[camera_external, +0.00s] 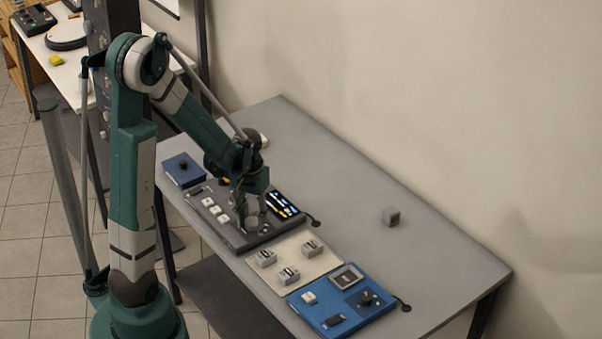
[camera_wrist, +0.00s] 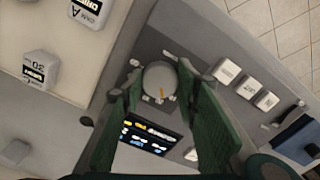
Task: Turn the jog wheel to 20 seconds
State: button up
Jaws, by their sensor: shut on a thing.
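The jog wheel (camera_wrist: 160,80) is a round grey disc with a small orange mark, set on the dark grey control panel (camera_external: 244,243). My gripper (camera_wrist: 160,88) has its two green-sided fingers on either side of the wheel and is shut on it. In the external view my gripper (camera_external: 250,222) reaches down over the panel and largely hides the wheel. A lit display (camera_external: 284,204) with white, yellow and blue text is on the same panel; it also shows in the wrist view (camera_wrist: 146,137), where its text is too small to read.
White buttons (camera_external: 216,210) sit on the panel left of the wheel. A cream panel (camera_external: 292,262) with grey switch blocks and a blue panel (camera_external: 342,300) with a joystick lie to the right. A small blue box (camera_external: 183,171) is at left.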

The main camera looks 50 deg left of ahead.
aim_at(252, 221)
jog(key=shift+m+b, duration=0.3)
jog(key=shift+m, duration=0.8)
jog(key=o, duration=0.9)
jog(key=shift+r, duration=0.25)
jog(key=shift+r, duration=5.8)
